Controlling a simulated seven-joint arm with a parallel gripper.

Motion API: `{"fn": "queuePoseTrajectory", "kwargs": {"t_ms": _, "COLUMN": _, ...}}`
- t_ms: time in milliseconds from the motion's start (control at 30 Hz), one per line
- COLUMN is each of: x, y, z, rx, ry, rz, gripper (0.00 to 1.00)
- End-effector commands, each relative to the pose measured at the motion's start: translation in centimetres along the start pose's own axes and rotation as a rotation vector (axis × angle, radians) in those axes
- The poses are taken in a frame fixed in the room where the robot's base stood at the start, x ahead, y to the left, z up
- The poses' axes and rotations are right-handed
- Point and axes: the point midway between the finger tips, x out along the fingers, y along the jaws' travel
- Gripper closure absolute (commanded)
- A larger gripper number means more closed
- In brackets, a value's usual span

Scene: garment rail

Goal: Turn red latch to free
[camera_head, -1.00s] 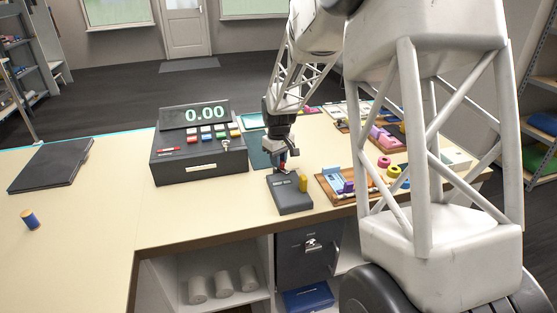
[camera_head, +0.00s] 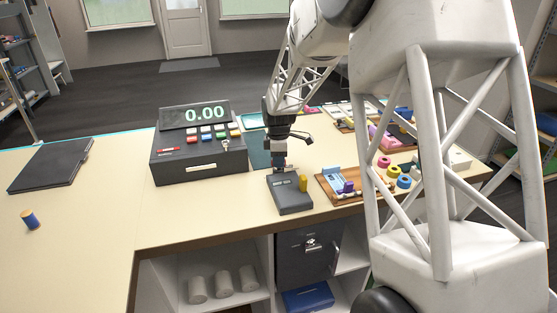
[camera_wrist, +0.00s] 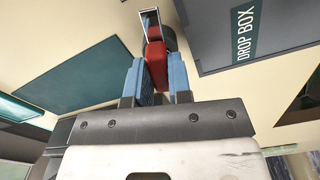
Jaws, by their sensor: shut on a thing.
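The red latch (camera_wrist: 155,60) shows in the wrist view between the two blue fingertips of my gripper (camera_wrist: 156,78). The fingers are closed on its sides. A metal-edged dark part stands just beyond the latch. In the head view my gripper (camera_head: 279,170) points down at the back edge of a small grey device (camera_head: 291,198) on the counter. The latch is hidden by the fingers or too small to make out there.
A grey panel lettered DROP BOX (camera_wrist: 240,35) lies close to the right in the wrist view. A cash register (camera_head: 198,150) stands left of my gripper. A yellow piece (camera_head: 303,183) is beside the grey device. A wooden tray (camera_head: 333,194) lies to the right. The left counter is mostly clear.

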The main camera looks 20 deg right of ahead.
Motion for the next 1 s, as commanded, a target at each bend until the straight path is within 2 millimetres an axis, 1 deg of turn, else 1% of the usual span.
{"fn": "queuePoseTrajectory", "kwargs": {"t_ms": 100, "x": -0.10, "y": 0.02, "z": -0.03, "rx": -0.069, "ry": 0.000, "rz": 0.001, "gripper": 1.00}}
{"fn": "queuePoseTrajectory", "kwargs": {"t_ms": 300, "x": -0.08, "y": 0.03, "z": -0.03, "rx": -0.140, "ry": 0.000, "rz": 0.001, "gripper": 1.00}}
{"fn": "queuePoseTrajectory", "kwargs": {"t_ms": 800, "x": -0.08, "y": 0.03, "z": -0.02, "rx": -0.163, "ry": 0.000, "rz": 0.001, "gripper": 1.00}}
{"fn": "queuePoseTrajectory", "kwargs": {"t_ms": 833, "x": -0.08, "y": 0.03, "z": -0.02, "rx": -0.162, "ry": 0.000, "rz": 0.001, "gripper": 0.76}}
{"fn": "queuePoseTrajectory", "kwargs": {"t_ms": 967, "x": -0.05, "y": 0.02, "z": -0.01, "rx": -0.162, "ry": 0.000, "rz": 0.001, "gripper": 0.56}}
{"fn": "queuePoseTrajectory", "kwargs": {"t_ms": 1000, "x": -0.05, "y": 0.02, "z": -0.01, "rx": -0.162, "ry": 0.000, "rz": 0.001, "gripper": 0.55}}
